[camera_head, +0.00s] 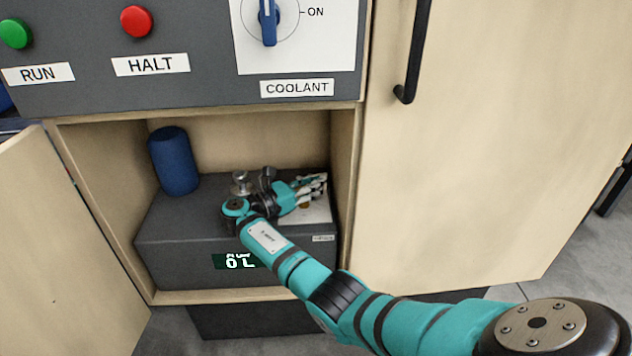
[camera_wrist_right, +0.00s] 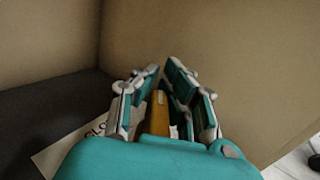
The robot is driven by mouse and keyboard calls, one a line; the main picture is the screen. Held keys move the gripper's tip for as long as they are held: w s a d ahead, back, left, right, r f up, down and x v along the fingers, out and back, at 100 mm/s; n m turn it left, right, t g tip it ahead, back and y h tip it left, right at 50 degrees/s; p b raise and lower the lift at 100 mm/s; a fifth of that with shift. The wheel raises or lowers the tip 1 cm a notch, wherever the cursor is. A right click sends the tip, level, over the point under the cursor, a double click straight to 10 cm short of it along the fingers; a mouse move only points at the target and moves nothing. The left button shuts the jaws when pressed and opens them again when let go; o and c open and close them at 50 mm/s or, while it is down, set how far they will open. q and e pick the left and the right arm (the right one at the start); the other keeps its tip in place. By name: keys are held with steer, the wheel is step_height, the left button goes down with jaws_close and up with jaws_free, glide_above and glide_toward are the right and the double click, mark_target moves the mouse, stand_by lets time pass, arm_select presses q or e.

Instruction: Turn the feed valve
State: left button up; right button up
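An orange-yellow handle (camera_wrist_right: 160,112) stands up between the fingers of my right gripper in the right wrist view; I take it for the feed valve's handle. A white label plate (camera_wrist_right: 62,148) with partly hidden lettering lies under it, and also shows in the head view (camera_head: 318,212) on top of a grey box. My right gripper (camera_head: 314,186) reaches over the right part of this box, inside the cabinet. Its fingers (camera_wrist_right: 163,72) are apart, on either side of the handle. Whether they touch it is unclear. My left gripper is out of view.
The cabinet's side wall (camera_head: 344,165) is close right of my gripper. The coolant dial (camera_head: 268,20) and red button (camera_head: 136,20) are above.

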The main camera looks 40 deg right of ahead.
steer(key=o, duration=0.6)
step_height(320, 180, up, 10)
stand_by(0.4)
